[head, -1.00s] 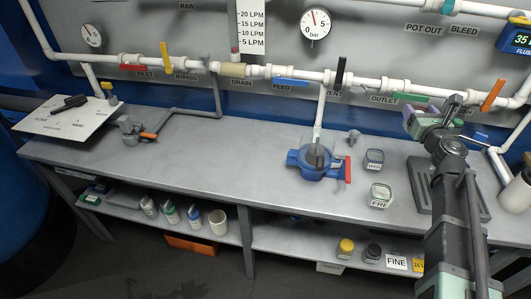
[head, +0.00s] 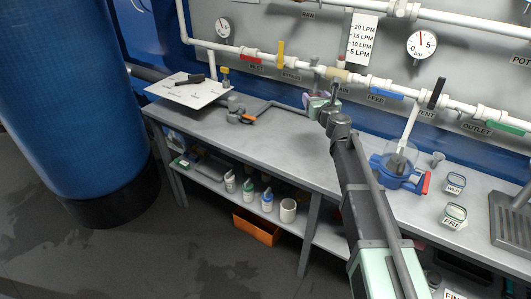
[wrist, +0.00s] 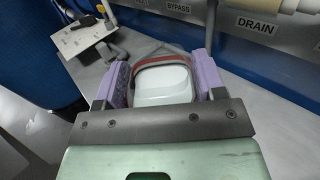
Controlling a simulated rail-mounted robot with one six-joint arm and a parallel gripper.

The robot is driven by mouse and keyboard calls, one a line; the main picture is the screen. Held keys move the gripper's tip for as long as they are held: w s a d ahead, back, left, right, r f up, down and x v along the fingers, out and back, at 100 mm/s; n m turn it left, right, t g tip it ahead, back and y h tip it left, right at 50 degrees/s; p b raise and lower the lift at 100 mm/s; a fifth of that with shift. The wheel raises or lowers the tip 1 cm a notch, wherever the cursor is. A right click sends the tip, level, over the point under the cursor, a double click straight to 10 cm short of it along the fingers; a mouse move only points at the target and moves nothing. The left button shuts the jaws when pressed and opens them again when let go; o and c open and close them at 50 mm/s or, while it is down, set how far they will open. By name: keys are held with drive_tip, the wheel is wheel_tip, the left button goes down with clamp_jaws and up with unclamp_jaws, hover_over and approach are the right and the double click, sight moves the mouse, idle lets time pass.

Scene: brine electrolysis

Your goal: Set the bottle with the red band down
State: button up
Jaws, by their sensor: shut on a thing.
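My gripper (wrist: 160,68) is shut on the bottle with the red band (wrist: 162,85) in the wrist view. A purple finger lies on each side of its pale body, and the reddish band curves around the far end. In the head view my gripper (head: 318,98) is over the back of the grey bench (head: 290,140), left of the blue clamp-like device. The bottle is mostly hidden there by my arm. I cannot tell whether the bottle touches the bench.
A white board (head: 188,92) with a black tool lies at the bench's left end. A blue device (head: 398,175) and jars marked WED (head: 455,184) and FRI (head: 454,216) stand to the right. Several bottles (head: 248,188) stand on the lower shelf. Pipes run behind.

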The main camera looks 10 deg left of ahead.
drive_tip(key=shift+a, duration=0.1)
drive_tip(key=shift+f, duration=0.2)
drive_tip(key=f+b, duration=2)
drive_tip(key=shift+d+f+b, duration=0.1)
drive_tip(key=shift+d+b, duration=0.1)
drive_tip(key=shift+b, duration=0.1)
drive_tip(key=shift+r+p, duration=0.3)
drive_tip(key=shift+f, duration=0.2)
drive_tip(key=o, duration=1)
drive_tip(key=shift+r, duration=0.15)
